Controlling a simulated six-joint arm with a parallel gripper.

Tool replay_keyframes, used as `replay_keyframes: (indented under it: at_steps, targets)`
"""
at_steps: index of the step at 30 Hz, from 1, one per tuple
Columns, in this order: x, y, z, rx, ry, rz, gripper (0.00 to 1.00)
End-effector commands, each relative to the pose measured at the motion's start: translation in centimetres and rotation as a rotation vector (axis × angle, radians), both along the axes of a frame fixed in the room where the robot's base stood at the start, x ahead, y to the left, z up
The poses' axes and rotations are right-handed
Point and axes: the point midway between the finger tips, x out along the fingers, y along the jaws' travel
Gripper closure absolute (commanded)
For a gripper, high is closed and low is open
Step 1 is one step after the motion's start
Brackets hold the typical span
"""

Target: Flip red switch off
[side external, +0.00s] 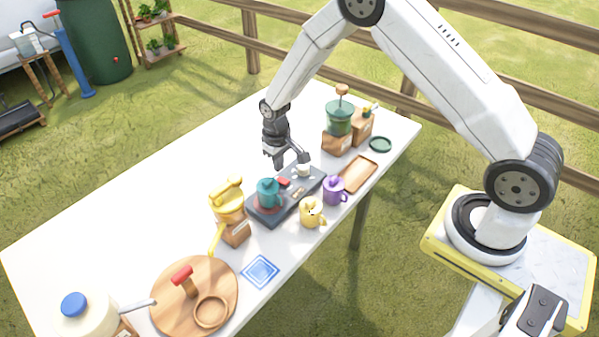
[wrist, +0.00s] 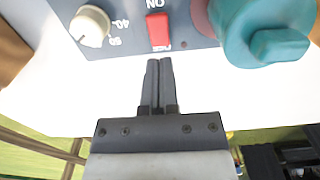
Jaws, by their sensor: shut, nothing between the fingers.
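The red switch (wrist: 158,30) is a small rectangular rocker on the dark blue-grey control panel (wrist: 195,25). An "ON" marking shows upside down at its upper end in the wrist view. In the side view the switch (side external: 284,183) is small, and I cannot tell which way it is tilted. My gripper (wrist: 160,62) is shut and empty. Its fingertips point toward the switch and appear just short of it in the wrist view. In the side view my gripper (side external: 279,164) hangs close above the panel's (side external: 258,214) far edge.
A white dial (wrist: 90,26) sits beside the switch, and a teal lidded pot (wrist: 262,30) stands on its other side. A purple mug (side external: 334,190) and a yellow mug (side external: 312,213) stand in front of the panel. The white table (side external: 150,190) is clear at the left.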

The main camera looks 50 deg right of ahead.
Motion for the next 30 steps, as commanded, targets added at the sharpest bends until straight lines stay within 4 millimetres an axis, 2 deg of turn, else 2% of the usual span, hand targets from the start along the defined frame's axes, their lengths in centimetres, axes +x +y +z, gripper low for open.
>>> replay_keyframes:
  at_steps: [18,30]
  targets:
    - [0.0,0.0,3.4,0.0,0.0,0.0,1.0]
    - [0.0,0.0,3.6,0.0,0.0,0.0,1.0]
